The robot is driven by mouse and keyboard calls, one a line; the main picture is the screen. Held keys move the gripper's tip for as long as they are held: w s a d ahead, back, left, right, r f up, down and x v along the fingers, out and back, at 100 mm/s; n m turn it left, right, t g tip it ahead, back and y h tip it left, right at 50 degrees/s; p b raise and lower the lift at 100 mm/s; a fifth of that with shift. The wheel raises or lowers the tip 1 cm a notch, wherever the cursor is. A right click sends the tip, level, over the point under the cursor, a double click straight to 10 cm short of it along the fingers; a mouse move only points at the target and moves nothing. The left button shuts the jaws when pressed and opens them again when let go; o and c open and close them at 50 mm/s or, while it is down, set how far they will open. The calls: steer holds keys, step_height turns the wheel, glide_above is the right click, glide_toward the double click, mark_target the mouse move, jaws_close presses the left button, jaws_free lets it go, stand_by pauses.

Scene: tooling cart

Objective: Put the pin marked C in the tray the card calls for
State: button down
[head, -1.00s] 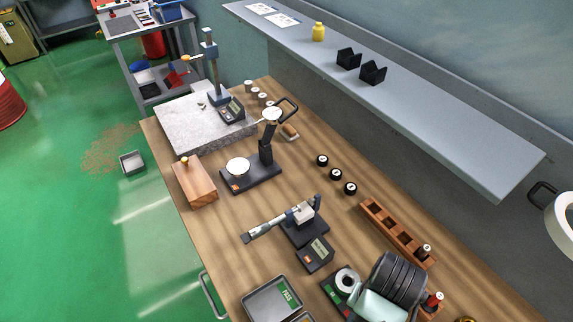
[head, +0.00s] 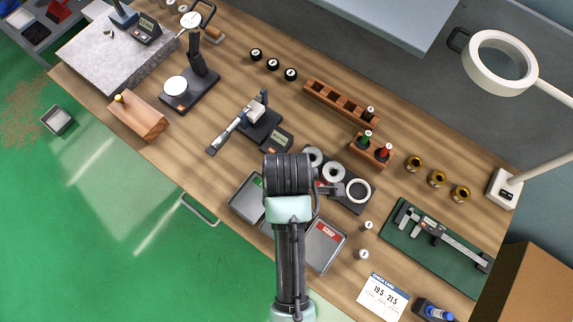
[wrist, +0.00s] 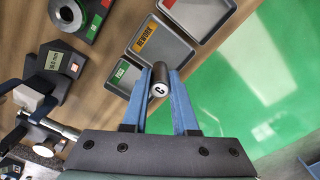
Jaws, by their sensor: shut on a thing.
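In the wrist view, my gripper (wrist: 158,92) has its blue fingers shut on a dark pin with a pale end marked C (wrist: 158,89). The pin shows in front of the trays; its height above them is unclear. The PASS tray (wrist: 119,88) is just left of it, the REWORK tray (wrist: 176,51) beyond it, and another tray (wrist: 205,22) farther up. The PASS tray (head: 238,208) and SCRAP tray (head: 320,262) show either side. The check card (head: 383,297) shows 18.5 and 21.5; its smaller writing is unreadable.
Ring gauges (head: 357,190) lie beside my arm. Two loose pins (head: 362,254) stand right of the SCRAP tray. A caliper on a green mat (head: 435,236) lies farther right. Green floor lies beyond the bench's front edge.

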step_height(320, 180, down, 10)
steer(key=shift+r+p, duration=0.1)
steer(key=shift+p, duration=0.35)
steer(key=c, duration=0.7)
jaws_free()
